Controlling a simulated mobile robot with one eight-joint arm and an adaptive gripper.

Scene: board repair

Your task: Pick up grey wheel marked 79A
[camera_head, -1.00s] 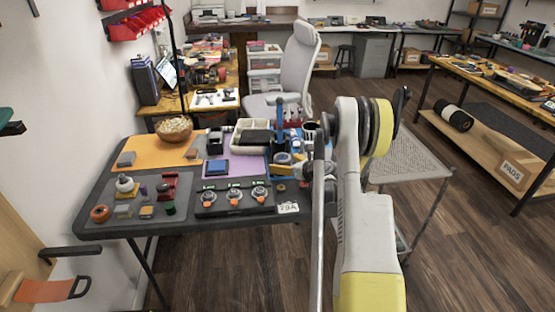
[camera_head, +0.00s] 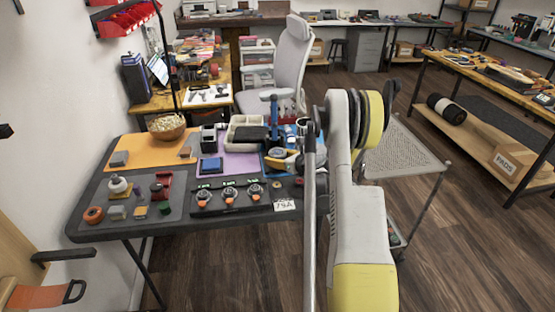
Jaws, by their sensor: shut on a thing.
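A small white card marked 79A (camera_head: 285,205) stands at the front edge of the dark work table (camera_head: 215,228). I cannot make out a grey wheel by the card; my arm covers the table just right of it. A small yellowish ring with a dark centre (camera_head: 277,187) lies behind the card. My arm rises in front of the table's right end. My gripper is hidden behind it, so its fingers and anything in them do not show.
Left of the card is a black panel with several orange-marked dials (camera_head: 229,199). A grey mat (camera_head: 128,216) holds small parts, with a bowl (camera_head: 167,127) behind. A grey mesh-topped cart (camera_head: 402,150) stands at the right. Floor is open at lower right.

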